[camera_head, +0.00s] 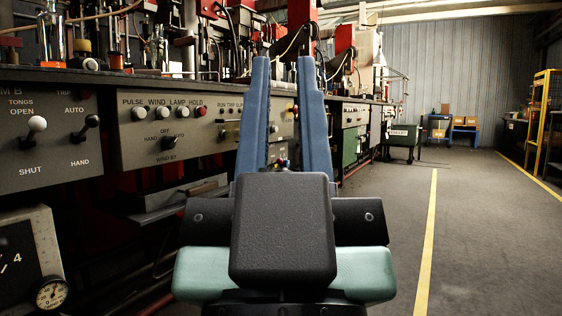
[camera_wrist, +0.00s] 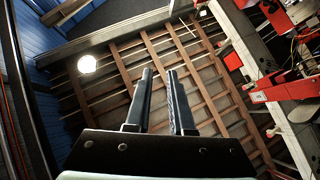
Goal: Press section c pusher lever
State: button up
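My gripper (camera_head: 282,62) points forward and up in the middle of the head view. Its two blue fingers stand apart with nothing between them. In the wrist view my gripper (camera_wrist: 159,72) also shows a gap, with only the ceiling behind it. I cannot make out a lever marked as the section c pusher. At the left, a grey panel (camera_head: 45,165) carries a white-knobbed lever (camera_head: 37,124) at TONGS OPEN/SHUT and a black-knobbed lever (camera_head: 92,121) at AUTO/HAND. My gripper touches neither. My fingers hide part of the machine front.
A second panel (camera_head: 200,150) has knobs marked PULSE, WIND, LAMP and HOLD. A dial gauge (camera_head: 52,293) is at the lower left. Machinery lines the left side. The floor (camera_head: 390,235) on the right is clear, with a yellow line (camera_head: 428,235). A yellow rack (camera_head: 538,120) stands far right.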

notch_tip(320, 180, up, 32)
jog(key=p, duration=3.1)
jog(key=shift+r, duration=0.1)
grip_shut()
jog(key=shift+w, duration=0.1)
